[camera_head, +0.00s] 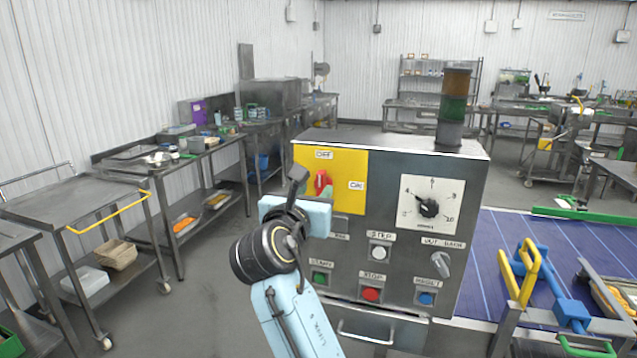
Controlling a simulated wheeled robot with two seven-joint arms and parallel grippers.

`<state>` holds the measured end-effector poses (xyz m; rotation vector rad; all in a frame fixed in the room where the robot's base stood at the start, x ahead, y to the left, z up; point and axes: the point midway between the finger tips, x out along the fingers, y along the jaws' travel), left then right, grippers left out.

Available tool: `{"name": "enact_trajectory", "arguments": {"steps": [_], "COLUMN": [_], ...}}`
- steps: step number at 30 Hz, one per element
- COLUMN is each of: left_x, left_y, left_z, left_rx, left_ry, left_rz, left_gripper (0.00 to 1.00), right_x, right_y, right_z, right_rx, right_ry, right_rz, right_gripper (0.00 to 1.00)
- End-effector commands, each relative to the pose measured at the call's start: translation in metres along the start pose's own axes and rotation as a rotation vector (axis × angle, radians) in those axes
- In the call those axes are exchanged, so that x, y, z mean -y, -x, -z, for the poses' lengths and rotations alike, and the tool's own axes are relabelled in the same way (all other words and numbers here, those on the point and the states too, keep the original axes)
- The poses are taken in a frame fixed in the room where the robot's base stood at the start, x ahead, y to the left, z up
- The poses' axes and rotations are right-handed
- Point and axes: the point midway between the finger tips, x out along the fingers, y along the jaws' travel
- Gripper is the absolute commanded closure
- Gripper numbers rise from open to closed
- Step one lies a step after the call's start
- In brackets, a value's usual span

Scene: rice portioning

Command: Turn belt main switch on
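The main switch is a red knob (321,182) on a yellow plate (347,178) at the upper left of the grey control box (395,160). The plate has an OFF label above the knob and an ON label to its right. The knob looks roughly upright, towards OFF. My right gripper (298,175) is just left of the knob, its dark fingertip close to the plate's left edge. I cannot tell whether it touches the knob or how far its fingers are apart. My light blue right arm hides the plate's lower left. My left gripper is not in view.
The box also carries a white dial (430,206), a green start button (320,277), a red stop button (371,294), a blue reset button (426,298) and a signal tower (453,108). A blue conveyor belt (490,250) lies to the right. Steel tables stand left; floor between is free.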

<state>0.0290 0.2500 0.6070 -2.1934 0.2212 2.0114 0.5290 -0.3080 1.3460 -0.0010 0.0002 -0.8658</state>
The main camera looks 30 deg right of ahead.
Motion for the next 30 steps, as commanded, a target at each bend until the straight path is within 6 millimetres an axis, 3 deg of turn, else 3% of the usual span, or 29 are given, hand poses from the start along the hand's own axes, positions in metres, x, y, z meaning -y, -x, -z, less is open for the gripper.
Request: {"name": "enact_trajectory", "arguments": {"steps": [6,18,27,30], "left_x": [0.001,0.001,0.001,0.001], "left_y": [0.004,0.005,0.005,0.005], "left_z": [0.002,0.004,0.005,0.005], "left_rx": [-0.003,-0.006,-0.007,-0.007], "left_ry": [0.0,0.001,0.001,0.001], "left_rz": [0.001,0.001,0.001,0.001], "left_gripper": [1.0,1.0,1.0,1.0], "right_x": [0.0,0.0,0.0,0.0], "right_y": [-0.031,-0.039,-0.039,-0.039], "right_z": [0.0,0.001,0.001,0.001], "right_rx": [0.0,-0.001,-0.001,-0.001], "right_ry": [0.001,-0.001,-0.001,-0.001], "right_rz": [0.0,-0.002,-0.001,-0.001], "right_gripper": [0.64,0.64,1.0,1.0]}}
